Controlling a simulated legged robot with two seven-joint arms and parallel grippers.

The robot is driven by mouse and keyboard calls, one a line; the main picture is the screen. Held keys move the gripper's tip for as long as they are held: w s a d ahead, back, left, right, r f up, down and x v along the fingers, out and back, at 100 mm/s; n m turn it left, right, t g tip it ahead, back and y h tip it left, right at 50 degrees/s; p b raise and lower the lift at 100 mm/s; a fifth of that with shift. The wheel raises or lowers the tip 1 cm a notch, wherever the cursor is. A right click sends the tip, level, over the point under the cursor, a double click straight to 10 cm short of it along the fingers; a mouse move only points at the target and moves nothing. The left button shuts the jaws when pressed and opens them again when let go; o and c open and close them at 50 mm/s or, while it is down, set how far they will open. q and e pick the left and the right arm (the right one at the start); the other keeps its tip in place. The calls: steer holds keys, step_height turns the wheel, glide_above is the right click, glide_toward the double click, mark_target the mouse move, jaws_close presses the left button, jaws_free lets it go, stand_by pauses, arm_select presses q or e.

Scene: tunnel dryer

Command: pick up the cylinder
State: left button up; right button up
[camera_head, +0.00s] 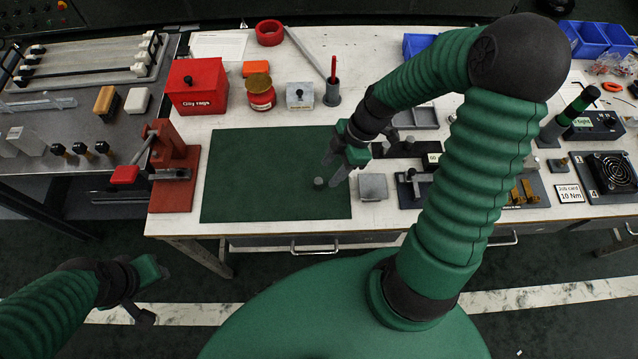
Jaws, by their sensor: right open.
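A small dark grey cylinder (319,183) stands on the green mat (250,180), near the mat's right side. My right gripper (332,171) is open and empty, just right of the cylinder and above the mat. Its fingertips come close to the cylinder, but I cannot tell whether they touch it. My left gripper (152,292) hangs at the lower left, off the front of the bench and far from the cylinder. I cannot tell how far its jaws are apart.
A grey metal block (373,187) sits right of the mat, near my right gripper. A red box (197,85), red jar (261,92) and pen holder (332,93) stand behind. Most of the mat is clear.

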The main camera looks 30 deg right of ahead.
mark_target(320, 180)
steer(key=a+f, duration=0.2)
steer(key=f, duration=0.1)
steer(key=w+a+f+b, duration=0.1)
steer(key=f, duration=0.1)
steer(key=shift+a, duration=0.3)
steer(key=shift+w+f, duration=0.1)
steer(key=shift+w, duration=0.05)
steer(key=shift+d, duration=0.2)
steer(key=c, duration=0.3)
steer(key=shift+a, duration=0.1)
jaws_close()
